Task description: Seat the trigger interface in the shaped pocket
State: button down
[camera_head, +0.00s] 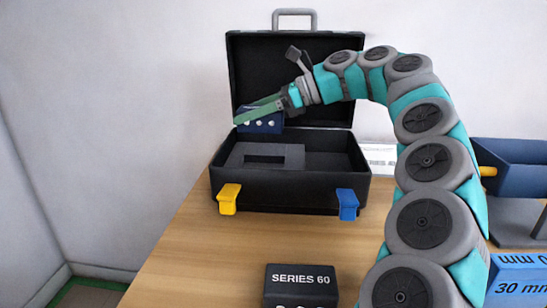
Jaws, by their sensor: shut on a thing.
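My gripper (258,110) reaches in from the right with green fingers and is shut on a dark blue block with several light round dots on its front, which I take to be the trigger interface (262,123). It is held above the left back part of an open black case (290,196). Inside the case lies grey foam (288,153) with a dark rectangular pocket (264,160). The block is apart from the pocket, above and behind it in the picture. The fingers cover part of the block's top.
The case lid (330,115) stands open behind the gripper. A yellow latch (229,198) and a blue latch (348,203) hang at the case front. A dark "SERIES 60" box (300,283) sits in front. A blue bin (525,165) and a "30 mm" box (518,283) are at right.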

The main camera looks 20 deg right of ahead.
jog(key=shift+d+f, duration=0.1)
jog(key=shift+f, duration=0.3)
notch_tip(320, 180, down, 6)
jog(key=shift+r, duration=0.1)
notch_tip(320, 180, down, 3)
jog(key=shift+f+b, duration=0.2)
jog(key=shift+b, duration=0.8)
grip_release()
jog(key=shift+r, duration=0.1)
jog(key=p+v, duration=0.2)
jog(key=v, duration=1)
jog(key=shift+s, duration=0.1)
